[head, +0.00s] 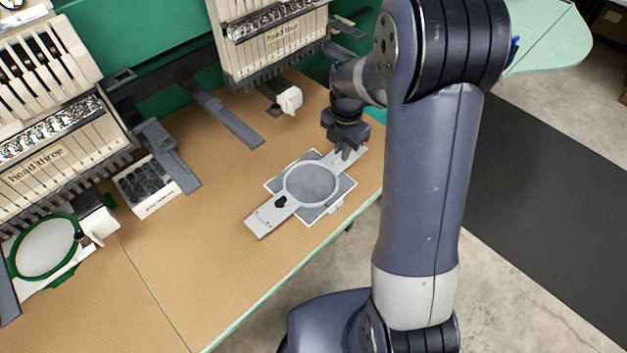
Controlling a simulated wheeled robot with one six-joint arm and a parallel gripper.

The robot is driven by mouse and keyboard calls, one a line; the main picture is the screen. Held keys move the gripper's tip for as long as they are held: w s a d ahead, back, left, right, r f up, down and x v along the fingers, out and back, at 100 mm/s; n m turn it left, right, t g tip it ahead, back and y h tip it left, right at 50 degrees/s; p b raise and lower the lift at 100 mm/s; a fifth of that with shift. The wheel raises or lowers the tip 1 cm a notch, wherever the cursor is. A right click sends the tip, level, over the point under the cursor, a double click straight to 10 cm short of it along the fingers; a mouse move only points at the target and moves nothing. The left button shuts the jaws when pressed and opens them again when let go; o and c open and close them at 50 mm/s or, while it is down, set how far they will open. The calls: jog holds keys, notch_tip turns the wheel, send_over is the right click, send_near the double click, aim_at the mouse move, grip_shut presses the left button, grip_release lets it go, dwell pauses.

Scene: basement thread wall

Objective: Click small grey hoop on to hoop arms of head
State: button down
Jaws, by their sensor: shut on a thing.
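The small grey hoop (289,187) is a round ring around grey material, with a flat light grey bracket at each end. It is over the tan table, slanting from lower left to upper right. My gripper (346,153) is shut on the bracket at its upper right end. A pale square sheet shows around the ring; I cannot tell whether the hoop touches the table. The upper machine head (272,40) has a flat grey hoop arm (228,118) reaching over the table at its lower left. Its right side is partly hidden by my arm.
At left, the head marked "head three" (50,150) has a green hoop (45,248) below it. A white box of dark spools (147,187) stands near another grey arm (170,155). The table (215,240) is clear between this box and the grey hoop.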

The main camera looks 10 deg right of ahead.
jog(key=shift+r+p, duration=1.55)
jog(key=shift+r, duration=0.6)
